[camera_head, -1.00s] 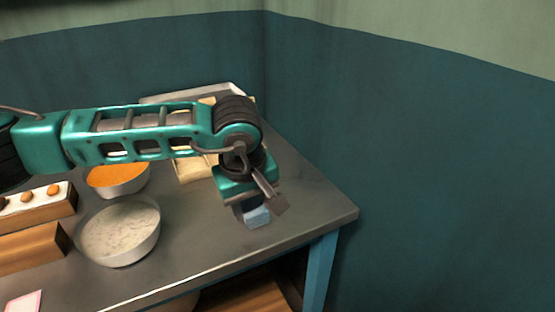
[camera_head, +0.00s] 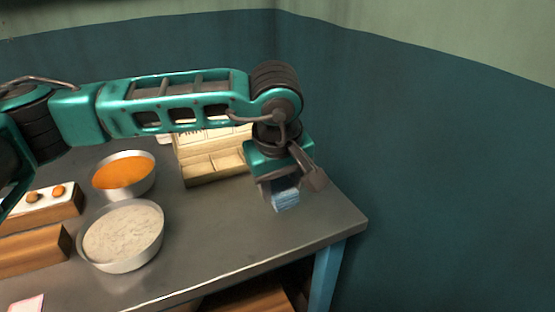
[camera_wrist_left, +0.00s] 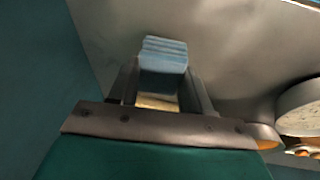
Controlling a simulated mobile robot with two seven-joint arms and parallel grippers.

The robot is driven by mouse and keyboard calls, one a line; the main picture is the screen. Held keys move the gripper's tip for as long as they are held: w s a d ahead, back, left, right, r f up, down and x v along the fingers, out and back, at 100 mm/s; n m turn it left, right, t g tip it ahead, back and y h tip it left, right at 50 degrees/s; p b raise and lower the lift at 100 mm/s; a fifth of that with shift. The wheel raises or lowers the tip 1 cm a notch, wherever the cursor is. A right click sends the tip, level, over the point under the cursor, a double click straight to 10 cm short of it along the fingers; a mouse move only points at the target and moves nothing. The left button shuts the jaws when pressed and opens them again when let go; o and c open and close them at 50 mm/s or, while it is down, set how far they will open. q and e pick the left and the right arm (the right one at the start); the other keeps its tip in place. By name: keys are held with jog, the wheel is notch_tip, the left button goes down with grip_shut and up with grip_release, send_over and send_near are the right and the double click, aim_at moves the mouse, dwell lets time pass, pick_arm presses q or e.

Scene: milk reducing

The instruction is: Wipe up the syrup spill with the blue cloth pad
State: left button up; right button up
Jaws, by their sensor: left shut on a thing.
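The blue cloth pad (camera_head: 285,201) is held in my left gripper (camera_head: 279,190), low over the right end of the metal table (camera_head: 250,232). In the left wrist view the pad (camera_wrist_left: 163,54) sits between the two fingers of the left gripper (camera_wrist_left: 160,85), which is shut on it. I cannot tell whether the pad touches the tabletop. No syrup spill can be made out in these frames. My right gripper is not in view.
A bowl of orange contents (camera_head: 124,174) and a bowl of pale contents (camera_head: 123,235) stand left of the gripper. A compartmented box (camera_head: 215,165) is behind. Wooden blocks (camera_head: 35,250) lie at far left. The table's right edge and wall are close by.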

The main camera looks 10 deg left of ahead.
pick_arm(q)
jog(key=shift+r+p, duration=0.6)
jog(key=shift+r, duration=1)
